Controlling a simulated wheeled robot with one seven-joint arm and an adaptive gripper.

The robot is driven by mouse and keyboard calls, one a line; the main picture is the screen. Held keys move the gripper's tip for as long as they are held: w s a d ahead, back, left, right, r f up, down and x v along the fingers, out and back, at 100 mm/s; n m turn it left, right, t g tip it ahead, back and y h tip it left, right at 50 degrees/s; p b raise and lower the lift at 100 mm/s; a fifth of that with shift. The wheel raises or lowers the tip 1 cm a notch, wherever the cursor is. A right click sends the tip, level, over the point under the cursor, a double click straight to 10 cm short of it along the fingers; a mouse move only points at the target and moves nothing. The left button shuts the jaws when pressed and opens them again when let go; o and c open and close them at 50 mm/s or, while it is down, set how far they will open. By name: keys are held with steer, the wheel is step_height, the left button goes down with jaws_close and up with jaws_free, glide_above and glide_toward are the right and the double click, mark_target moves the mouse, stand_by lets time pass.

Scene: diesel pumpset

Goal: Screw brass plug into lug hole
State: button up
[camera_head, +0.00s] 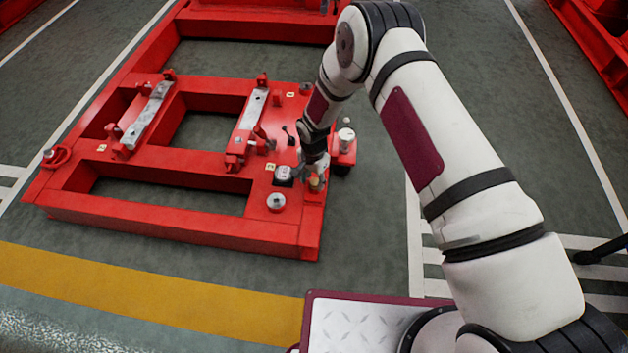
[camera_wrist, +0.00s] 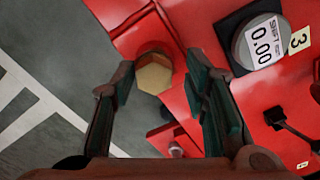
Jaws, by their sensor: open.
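The brass plug (camera_wrist: 154,74) shows its hexagonal head in the wrist view, at the edge of the red frame; in the head view it is a small brass-coloured spot (camera_head: 317,184). My gripper (camera_wrist: 160,68) is open, with one finger on each side of the plug. Clear gaps show between the fingers and the head in that view. In the head view my gripper (camera_head: 315,174) is above the frame's right end. The lug hole is not visible, and I cannot tell how deep the plug sits.
A round gauge (camera_wrist: 262,45) reading 0.00 sits right of my gripper, near a label "3" (camera_wrist: 299,40). A dark T-shaped tool (camera_wrist: 285,122) lies nearby. The red base frame (camera_head: 170,227) carries two pale metal bars. Grey floor (camera_head: 370,230) is clear beside its right end.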

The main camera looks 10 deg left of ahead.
steer(key=shift+n, duration=0.3)
steer(key=n, duration=0.6)
steer(key=shift+s, duration=0.2)
steer(key=n, duration=0.6)
steer(key=shift+s, duration=0.15)
steer(key=shift+d, duration=0.2)
steer(key=shift+w+d, duration=0.15)
steer(key=shift+w, duration=0.05)
